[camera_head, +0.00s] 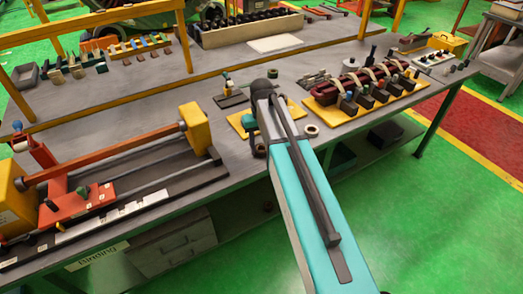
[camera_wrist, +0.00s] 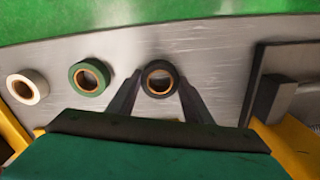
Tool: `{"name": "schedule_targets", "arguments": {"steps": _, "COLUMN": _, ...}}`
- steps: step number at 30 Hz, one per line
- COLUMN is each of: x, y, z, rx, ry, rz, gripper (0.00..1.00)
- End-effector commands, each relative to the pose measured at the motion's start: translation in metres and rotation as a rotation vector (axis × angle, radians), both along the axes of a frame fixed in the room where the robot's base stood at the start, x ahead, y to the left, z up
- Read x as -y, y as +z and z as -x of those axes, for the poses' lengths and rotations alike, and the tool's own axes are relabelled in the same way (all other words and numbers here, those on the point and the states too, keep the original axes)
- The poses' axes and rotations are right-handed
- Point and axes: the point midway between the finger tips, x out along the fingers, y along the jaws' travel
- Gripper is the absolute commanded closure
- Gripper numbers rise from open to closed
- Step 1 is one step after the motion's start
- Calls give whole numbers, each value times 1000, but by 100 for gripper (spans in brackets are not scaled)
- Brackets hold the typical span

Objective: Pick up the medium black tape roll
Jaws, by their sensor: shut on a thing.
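In the wrist view the black tape roll (camera_wrist: 159,65) stands out against the grey metal bench top, its tan core facing the camera. My gripper (camera_wrist: 160,77) has one dark finger on each side of the roll and is shut on it. A green tape roll (camera_wrist: 89,63) lies to the left, apart from the fingers. A white tape roll (camera_wrist: 39,88) lies farther left. In the head view my arm covers most of this spot, and I cannot make out the fingers or the held roll there.
The grey workbench (camera_head: 185,95) carries a red winding fixture (camera_head: 75,205) at the left and a coil assembly on a yellow base (camera_head: 365,85) at the right. In the wrist view a dark upright block (camera_wrist: 268,97) stands right of the gripper. Green floor lies beyond the bench edge.

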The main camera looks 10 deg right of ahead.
Motion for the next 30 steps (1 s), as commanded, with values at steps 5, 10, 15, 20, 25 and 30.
{"name": "schedule_targets", "arguments": {"steps": 5, "x": 0, "y": 0, "z": 0, "rx": 0, "ry": 0, "rz": 0, "gripper": 77}}
{"name": "schedule_targets", "arguments": {"steps": 10, "x": 0, "y": 4, "z": 0, "rx": 0, "ry": 0, "rz": 0, "gripper": 77}}
{"name": "schedule_targets", "arguments": {"steps": 15, "x": 0, "y": 13, "z": -1, "rx": 2, "ry": 0, "rz": 0, "gripper": 77}}
{"name": "schedule_targets", "arguments": {"steps": 20, "x": 0, "y": 25, "z": -1, "rx": 2, "ry": 0, "rz": 0, "gripper": 77}}
{"name": "schedule_targets", "arguments": {"steps": 25, "x": -1, "y": 35, "z": 5, "rx": 0, "ry": 1, "rz": 0, "gripper": 77}}
{"name": "schedule_targets", "arguments": {"steps": 30, "x": -3, "y": 36, "z": 21, "rx": 1, "ry": 1, "rz": 0, "gripper": 77}}
